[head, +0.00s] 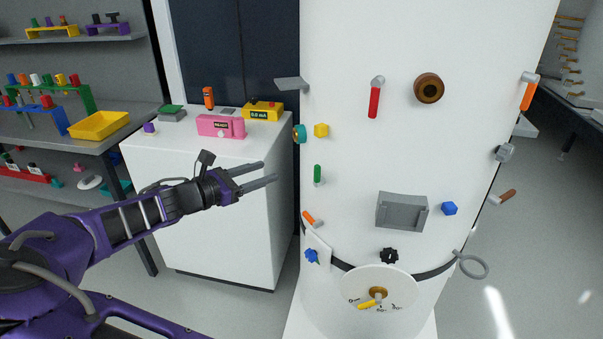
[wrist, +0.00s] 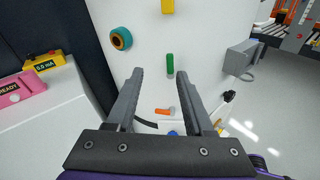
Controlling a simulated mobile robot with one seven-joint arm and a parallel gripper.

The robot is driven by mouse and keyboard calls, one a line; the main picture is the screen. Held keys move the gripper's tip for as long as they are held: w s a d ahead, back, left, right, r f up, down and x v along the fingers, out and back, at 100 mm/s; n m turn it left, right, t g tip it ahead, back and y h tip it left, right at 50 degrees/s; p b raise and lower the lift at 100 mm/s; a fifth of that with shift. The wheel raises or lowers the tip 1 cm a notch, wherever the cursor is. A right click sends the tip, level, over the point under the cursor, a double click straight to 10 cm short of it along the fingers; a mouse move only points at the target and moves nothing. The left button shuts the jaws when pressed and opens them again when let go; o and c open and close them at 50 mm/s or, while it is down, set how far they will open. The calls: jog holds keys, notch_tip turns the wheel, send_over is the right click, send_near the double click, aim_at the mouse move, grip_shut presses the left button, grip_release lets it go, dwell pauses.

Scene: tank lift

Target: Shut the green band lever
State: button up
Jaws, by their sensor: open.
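The green lever (head: 318,173) is on the left side of the white tank (head: 345,130). Its green handle points up from a small grey pivot. In the wrist view the green lever (wrist: 170,63) shows just beyond the fingertips, a little right of the middle of the gap. My gripper (head: 270,172) is open and empty, left of the lever and apart from it in the head view. Both fingers of my gripper (wrist: 161,76) point toward the tank. A black band (head: 436,271) runs around the tank's lower part.
An orange lever (head: 309,218) sits below the green one, a yellow knob (head: 321,130) and teal knob (head: 300,134) above. A grey box-like bracket (head: 402,211) juts out to the right. A white cabinet (head: 215,220) with instruments stands behind my gripper.

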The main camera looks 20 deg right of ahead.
jog(key=n+h, duration=0.1)
jog(key=h, duration=0.1)
send_near(315, 170)
jog(key=shift+g, duration=0.4)
jog(key=b+x, duration=0.2)
jog(key=x, duration=0.6)
jog(key=shift+w+d, duration=0.1)
jog(key=shift+w, duration=0.15)
jog(key=shift+r, duration=0.1)
grip_shut()
